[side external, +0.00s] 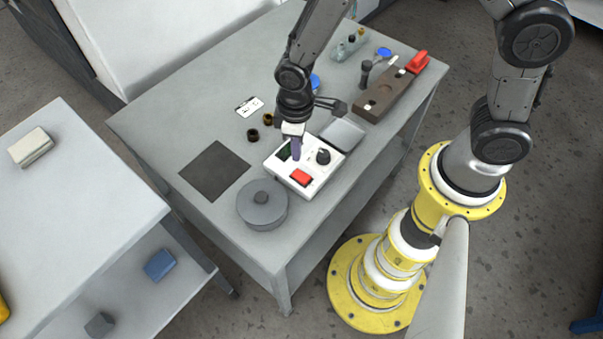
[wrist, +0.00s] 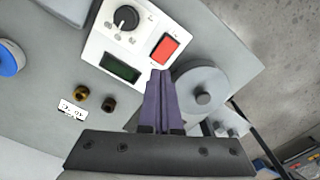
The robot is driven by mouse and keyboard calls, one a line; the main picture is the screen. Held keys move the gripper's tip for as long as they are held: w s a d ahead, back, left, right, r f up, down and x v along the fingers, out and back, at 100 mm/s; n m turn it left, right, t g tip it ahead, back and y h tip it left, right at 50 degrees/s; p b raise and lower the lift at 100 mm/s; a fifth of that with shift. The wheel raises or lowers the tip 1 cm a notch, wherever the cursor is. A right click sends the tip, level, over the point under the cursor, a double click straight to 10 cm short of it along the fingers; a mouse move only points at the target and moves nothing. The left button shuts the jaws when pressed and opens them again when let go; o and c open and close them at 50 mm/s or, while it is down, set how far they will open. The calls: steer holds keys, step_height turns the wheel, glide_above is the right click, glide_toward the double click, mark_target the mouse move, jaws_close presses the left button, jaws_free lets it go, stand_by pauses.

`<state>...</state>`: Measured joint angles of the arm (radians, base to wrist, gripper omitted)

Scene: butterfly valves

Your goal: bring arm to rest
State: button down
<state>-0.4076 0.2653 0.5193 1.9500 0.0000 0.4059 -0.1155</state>
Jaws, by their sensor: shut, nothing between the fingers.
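My gripper (side external: 296,148) points down over the grey table, at the white control box (side external: 318,174). Its purple-grey fingers (wrist: 159,80) are shut with nothing between them. In the wrist view the fingertips overlap the lower edge of the control box (wrist: 112,50), near its red switch (wrist: 164,48) and dark display (wrist: 120,68). Whether they touch the box I cannot tell. The box also carries a black knob (side external: 323,156).
A round grey lidded part (side external: 262,206) stands beside the box. A dark square mat (side external: 214,171), two small brass and dark fittings (wrist: 82,92) and a white label card (side external: 249,106) lie nearby. A brown block with a red-handled valve (side external: 396,90) lies at the back right. The table's left part is clear.

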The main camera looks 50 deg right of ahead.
steer(key=shift+r, duration=0.3)
steer(key=w+d+r+m+t+y, duration=0.15)
steer(key=d+r, duration=0.25)
steer(key=r, duration=0.5)
steer(key=w+d+r+m+t+h, duration=0.1)
steer(key=d+r+t, duration=0.2)
steer(key=r, duration=0.7)
steer(key=s+d+r+m+t, duration=0.2)
steer(key=s+d+r, duration=0.3)
steer(key=s+r, duration=0.2)
steer(key=s+d+m, duration=0.1)
steer(key=s, duration=0.9)
steer(key=shift+s+d+f+g, duration=0.2)
steer(key=shift+d+f+g, duration=0.05)
steer(key=shift+f+g, duration=0.2)
steer(key=shift+m, duration=0.25)
